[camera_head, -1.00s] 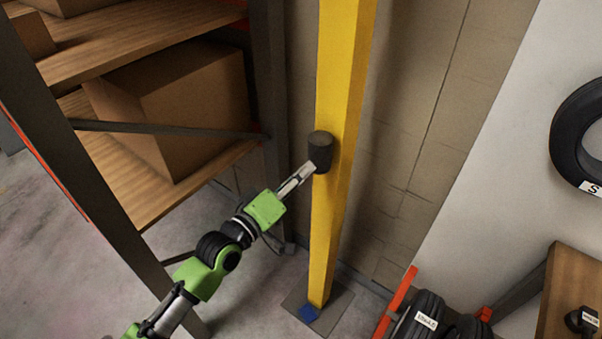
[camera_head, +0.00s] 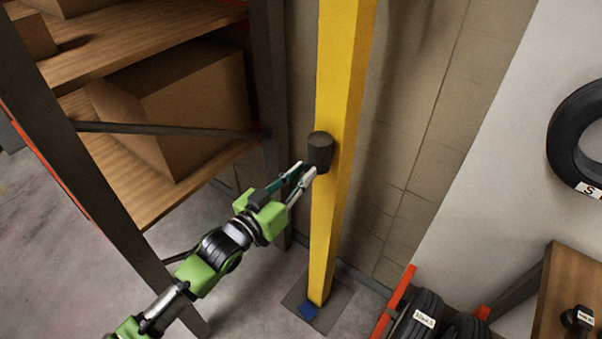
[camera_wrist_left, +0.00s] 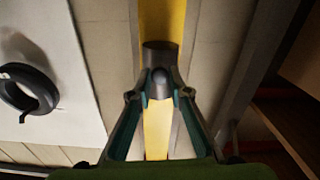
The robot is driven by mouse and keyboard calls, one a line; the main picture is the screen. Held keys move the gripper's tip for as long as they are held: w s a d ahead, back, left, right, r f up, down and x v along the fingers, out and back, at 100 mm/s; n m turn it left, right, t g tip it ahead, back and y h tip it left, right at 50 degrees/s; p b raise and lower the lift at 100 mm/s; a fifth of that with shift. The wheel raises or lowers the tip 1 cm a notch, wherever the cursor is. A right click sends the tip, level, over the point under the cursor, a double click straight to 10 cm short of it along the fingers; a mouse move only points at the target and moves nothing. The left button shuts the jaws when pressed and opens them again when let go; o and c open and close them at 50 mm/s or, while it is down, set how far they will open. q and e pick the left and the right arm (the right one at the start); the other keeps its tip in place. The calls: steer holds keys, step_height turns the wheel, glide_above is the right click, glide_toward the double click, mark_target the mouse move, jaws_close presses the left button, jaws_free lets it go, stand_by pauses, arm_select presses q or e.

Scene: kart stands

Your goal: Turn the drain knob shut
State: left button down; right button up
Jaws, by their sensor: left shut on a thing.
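The drain knob (camera_head: 320,149) is a dark grey cylinder on the face of a yellow post (camera_head: 335,225). It also shows in the left wrist view (camera_wrist_left: 159,56), straight ahead between my fingers. My left gripper (camera_head: 306,172) reaches in from the lower left, and its fingertips are at the lower end of the knob. In the left wrist view my left gripper (camera_wrist_left: 160,92) has its two fingers on either side of the knob's near end, shut on it. The exact contact at the fingertips is dark and hard to make out. My right gripper is not in view.
A shelf rack with a cardboard box (camera_head: 175,100) stands to the left of the post. A tan wall is close behind the post. Tyres (camera_head: 420,318) stand on a red-framed rack at the lower right. A wooden table (camera_head: 570,290) is at the right edge.

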arm_select(q)
steer(key=shift+f+m, duration=0.1)
steer(key=shift+m, duration=0.4)
steer(key=c, duration=1.9)
jaws_free()
steer(key=shift+s, duration=0.1)
steer(key=v, duration=1.2)
